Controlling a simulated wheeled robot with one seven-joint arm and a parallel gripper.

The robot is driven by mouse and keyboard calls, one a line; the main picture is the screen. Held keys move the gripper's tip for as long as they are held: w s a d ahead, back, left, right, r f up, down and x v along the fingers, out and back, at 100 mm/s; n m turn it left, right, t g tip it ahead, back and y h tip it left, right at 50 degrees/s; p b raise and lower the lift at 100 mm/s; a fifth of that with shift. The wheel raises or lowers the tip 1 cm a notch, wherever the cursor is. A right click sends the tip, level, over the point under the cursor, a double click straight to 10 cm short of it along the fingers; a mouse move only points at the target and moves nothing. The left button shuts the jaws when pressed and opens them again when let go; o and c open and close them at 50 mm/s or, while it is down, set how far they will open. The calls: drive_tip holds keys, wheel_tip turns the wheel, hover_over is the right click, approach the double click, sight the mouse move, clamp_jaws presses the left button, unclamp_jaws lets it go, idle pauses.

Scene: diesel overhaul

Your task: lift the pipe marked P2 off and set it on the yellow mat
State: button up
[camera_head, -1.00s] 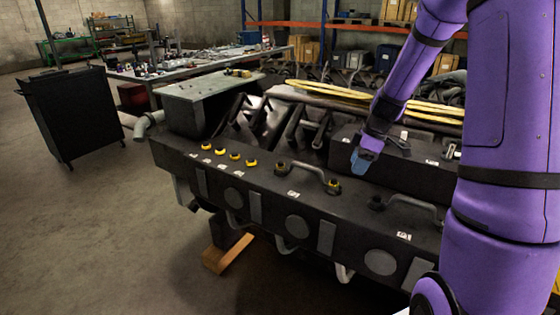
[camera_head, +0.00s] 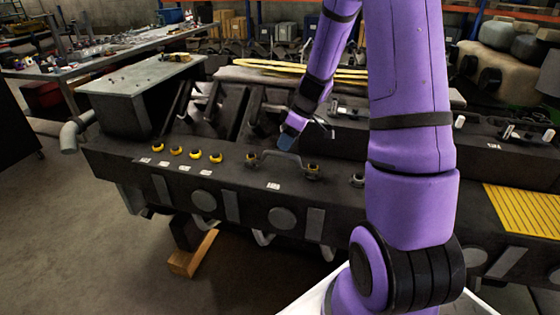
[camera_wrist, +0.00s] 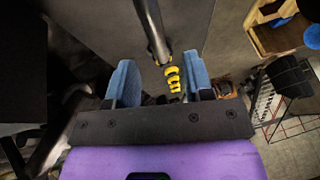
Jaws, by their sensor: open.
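A dark bent pipe (camera_head: 284,157) with yellow-marked end fittings stands on the top of the engine block, with a white label in front of it too small to read. A second pipe end (camera_head: 357,180) shows to its right, mostly hidden behind my arm. I cannot tell by its marking which is P2. My gripper (camera_head: 289,140) is just above or behind the middle of the first pipe. In the wrist view, my blue fingers (camera_wrist: 160,82) are apart, with a dark pipe (camera_wrist: 152,28) reaching toward the gap between them. The yellow mat (camera_head: 525,210) is at the right.
Several yellow caps (camera_head: 177,151) stand on the block left of the pipe. A grey-topped box (camera_head: 140,85) is at the block's left end. Yellow strips (camera_head: 300,68) lie behind. Small metal parts (camera_head: 525,135) sit on the right side.

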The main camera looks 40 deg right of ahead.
sight(280, 154)
drive_tip(key=shift+x, duration=2.85)
drive_tip(key=shift+d, duration=0.15)
drive_tip(key=shift+c, duration=0.5)
clamp_jaws()
